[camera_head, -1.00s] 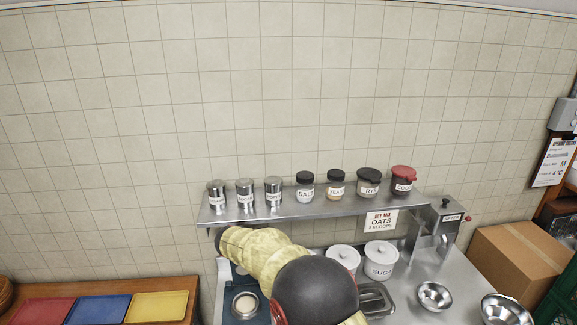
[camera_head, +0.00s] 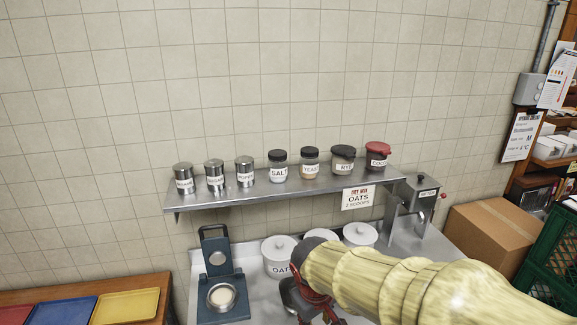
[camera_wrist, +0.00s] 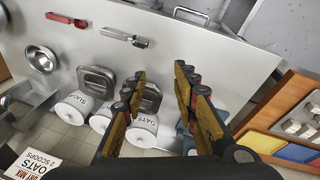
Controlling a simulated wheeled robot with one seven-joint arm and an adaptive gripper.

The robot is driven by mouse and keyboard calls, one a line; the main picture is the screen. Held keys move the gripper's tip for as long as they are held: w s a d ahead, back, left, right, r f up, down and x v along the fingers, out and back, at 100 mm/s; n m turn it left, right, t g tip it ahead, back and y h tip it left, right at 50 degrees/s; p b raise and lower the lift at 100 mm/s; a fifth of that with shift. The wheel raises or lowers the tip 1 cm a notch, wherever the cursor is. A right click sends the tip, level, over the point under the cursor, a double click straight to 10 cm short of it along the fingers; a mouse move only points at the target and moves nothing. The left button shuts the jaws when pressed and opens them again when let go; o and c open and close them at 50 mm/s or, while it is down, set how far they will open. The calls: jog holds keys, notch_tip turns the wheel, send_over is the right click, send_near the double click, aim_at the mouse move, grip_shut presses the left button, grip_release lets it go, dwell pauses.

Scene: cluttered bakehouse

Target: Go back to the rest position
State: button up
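My gripper (camera_wrist: 161,76) is open in the wrist view, with its two fingers apart and nothing between them. In the head view my gripper (camera_head: 312,303) is low in the middle, in front of the white canisters, and my arm hides its fingertips. The white oats canister (camera_head: 275,266) stands at the back of the counter; it also shows in the wrist view (camera_wrist: 143,137).
A steel shelf (camera_head: 290,194) above the counter bears several labelled jars. A dispenser (camera_head: 416,205) and a cardboard box (camera_head: 490,233) are at the right. Colored trays (camera_head: 125,308) lie at the left. Two scoops (camera_wrist: 125,37) and steel pans (camera_wrist: 97,78) lie on the counter.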

jog(key=s+d+f+m+t+b, duration=0.1)
jog(key=s+d+f+m+b, duration=0.1)
jog(key=s+d+b, duration=0.4)
jog(key=s+d+f+m+t+y+b, duration=0.1)
jog(key=s+d+m+b, duration=0.3)
jog(key=s, duration=0.5)
jog(key=d+f+t+b, duration=0.1)
jog(key=d+b, duration=0.1)
jog(key=b, duration=0.1)
jog(key=shift+s+f+b, duration=0.35)
jog(key=shift+f, duration=0.05)
